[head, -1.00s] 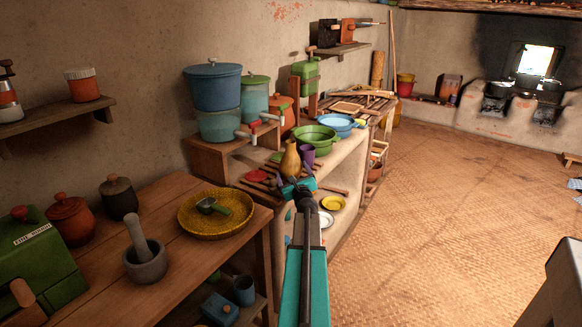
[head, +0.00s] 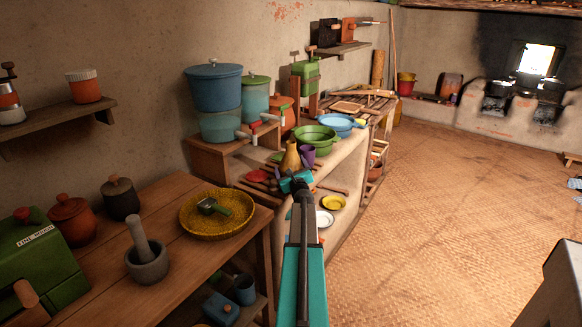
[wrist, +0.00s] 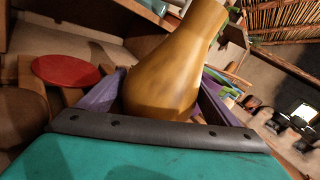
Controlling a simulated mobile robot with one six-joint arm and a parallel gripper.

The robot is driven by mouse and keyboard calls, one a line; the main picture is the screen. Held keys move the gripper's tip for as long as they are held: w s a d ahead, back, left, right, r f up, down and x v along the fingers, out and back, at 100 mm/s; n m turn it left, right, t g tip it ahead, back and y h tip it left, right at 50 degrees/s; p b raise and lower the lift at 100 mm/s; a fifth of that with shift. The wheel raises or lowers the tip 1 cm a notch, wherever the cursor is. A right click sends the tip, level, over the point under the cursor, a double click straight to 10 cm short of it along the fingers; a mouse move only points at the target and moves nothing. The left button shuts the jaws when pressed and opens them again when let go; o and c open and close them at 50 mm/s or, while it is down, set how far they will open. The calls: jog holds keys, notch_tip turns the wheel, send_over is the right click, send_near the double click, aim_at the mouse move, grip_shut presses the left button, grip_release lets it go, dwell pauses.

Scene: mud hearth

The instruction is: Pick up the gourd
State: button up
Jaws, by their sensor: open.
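The gourd (head: 290,158) is yellow-brown with a narrow neck and a wide body. In the wrist view my gripper (wrist: 160,98) shows a finger at the left and one at the right. The gourd's base is hidden behind the gripper's dark edge, and I cannot tell whether the fingers touch it.
Blue and teal pots (head: 214,88) stand behind left. Open floor lies right.

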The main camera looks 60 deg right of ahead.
aim_at(290, 158)
dwell(0.4)
jog(key=c, duration=1.2)
jog(key=shift+o, duration=0.2)
jog(key=shift+r, duration=0.3)
jog(key=shift+r, duration=1.4)
jog(key=shift+s+a+r, duration=0.1)
jog(key=shift+r, duration=0.1)
jog(key=s+d+r+v, duration=0.1)
jog(key=v, duration=1.4)
jog(key=shift+s+r, duration=0.2)
jog(key=shift+s, duration=0.05)
jog(key=shift+s+a+b, duration=0.1)
jog(key=shift+a+b, duration=0.1)
jog(key=shift+b, duration=0.1)
